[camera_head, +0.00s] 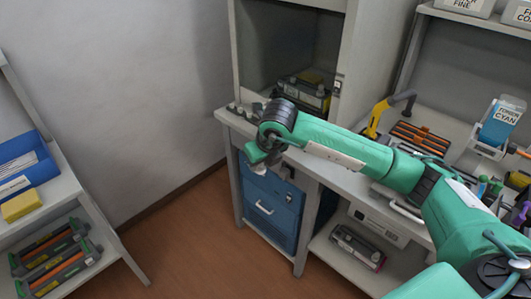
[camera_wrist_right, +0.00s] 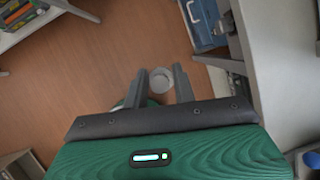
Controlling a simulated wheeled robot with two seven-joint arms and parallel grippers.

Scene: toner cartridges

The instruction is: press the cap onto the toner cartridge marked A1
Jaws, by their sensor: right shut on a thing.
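My right gripper (camera_wrist_right: 160,70) has its two fingers on either side of a small round grey cap (camera_wrist_right: 161,83) in the right wrist view, shut on it, with the floor below. In the head view my right gripper (camera_head: 257,153) is mostly hidden by its own wrist, in front of the counter's left end. A toner cartridge (camera_head: 309,94) with a yellow part sits in the open cabinet bay behind the arm. I cannot read an A1 mark on any cartridge. My left gripper is not in view.
Small dark pieces (camera_head: 238,108) stand on the counter's left edge. A blue drawer unit (camera_head: 268,205) is below. Another cartridge (camera_head: 357,248) lies on the lower shelf. A rack at the left holds a blue bin (camera_head: 27,150) and cartridges (camera_head: 57,265). The floor between is clear.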

